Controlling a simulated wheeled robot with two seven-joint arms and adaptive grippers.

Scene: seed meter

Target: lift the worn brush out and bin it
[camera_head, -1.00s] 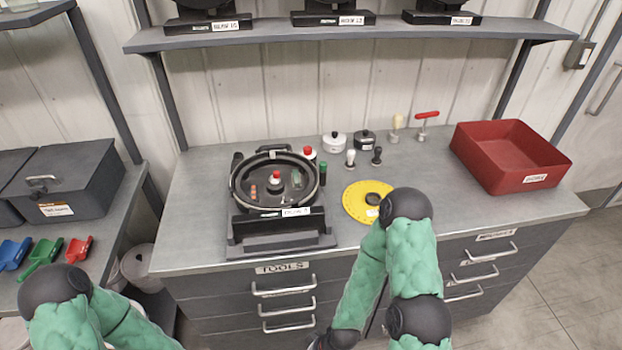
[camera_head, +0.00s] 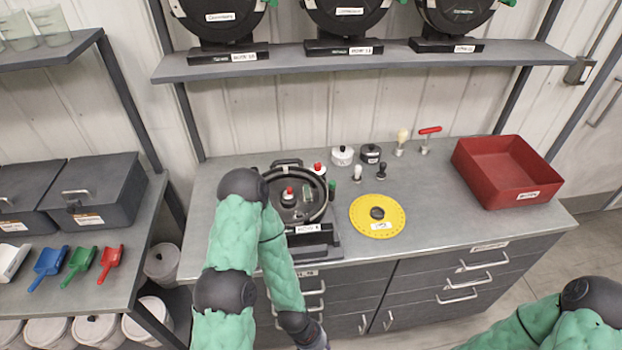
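The black round seed meter (camera_head: 322,212) stands open on its stand on the bench, partly hidden behind my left arm. A red-topped knob (camera_head: 290,191) and a small pale part (camera_head: 306,195) show inside it. I cannot make out for certain which part is the worn brush. A red open bin (camera_head: 500,187) with an unreadable label stands at the bench's right end; its visible floor looks empty. My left arm bends down in front of the bench, with its gripper beyond the bottom edge. My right arm is at the lower right, with its gripper out of view.
A yellow disc (camera_head: 391,224) lies right of the meter. Small pots (camera_head: 342,155), knobbed tools and a red-handled tool (camera_head: 429,131) stand behind. Coloured scoops (camera_head: 80,262) and grey boxes (camera_head: 97,188) are on the left bench. The bench is clear before the red bin.

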